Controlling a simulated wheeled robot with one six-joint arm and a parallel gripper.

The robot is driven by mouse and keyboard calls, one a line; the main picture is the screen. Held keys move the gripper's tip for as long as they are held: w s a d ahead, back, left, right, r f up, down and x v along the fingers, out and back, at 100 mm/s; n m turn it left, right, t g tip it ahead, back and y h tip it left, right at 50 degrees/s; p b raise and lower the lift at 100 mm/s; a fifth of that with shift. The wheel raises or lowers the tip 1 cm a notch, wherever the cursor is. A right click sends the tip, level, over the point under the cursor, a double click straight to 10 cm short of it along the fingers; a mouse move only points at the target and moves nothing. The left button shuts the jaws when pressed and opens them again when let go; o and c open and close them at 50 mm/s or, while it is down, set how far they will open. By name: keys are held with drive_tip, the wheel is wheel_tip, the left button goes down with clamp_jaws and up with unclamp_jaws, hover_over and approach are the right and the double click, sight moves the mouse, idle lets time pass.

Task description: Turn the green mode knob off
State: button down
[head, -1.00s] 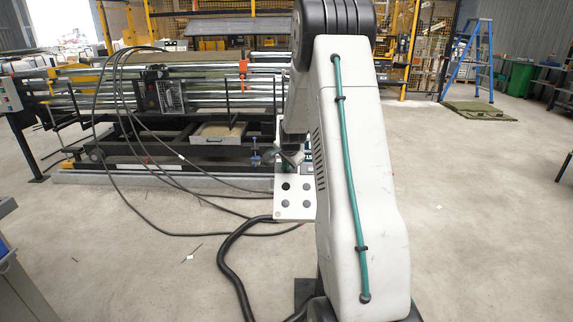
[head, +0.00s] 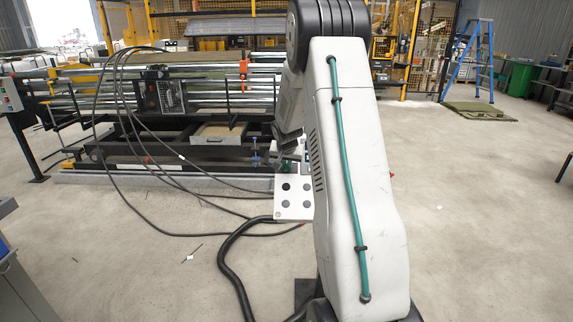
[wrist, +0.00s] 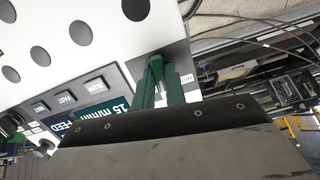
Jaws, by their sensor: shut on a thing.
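A label that seems to read MAN (wrist: 188,78) lies just right of the knob. In the head view the white control panel (head: 294,198) shows beside my arm; the knob and my fingertips cannot be made out clearly there.
Square buttons marked SLOW (wrist: 94,86) and FAST, a green 15 m/min display (wrist: 112,107) and several round dark buttons lie left of the knob. Black cables (head: 232,255) run over the floor. The turf machine (head: 210,130) stands behind.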

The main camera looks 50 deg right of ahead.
drive_tip(key=shift+s+f+n, duration=0.1)
drive_tip(key=shift+f+n, duration=0.05)
drive_tip(key=shift+n, duration=0.45)
drive_tip(key=c, duration=1.4)
unclamp_jaws()
drive_tip(key=shift+c, duration=0.2)
drive_tip(key=shift+a, duration=0.1)
drive_tip(key=v, duration=0.7)
drive_tip(key=shift+a+r, duration=0.2)
drive_tip(key=shift+r, duration=0.2)
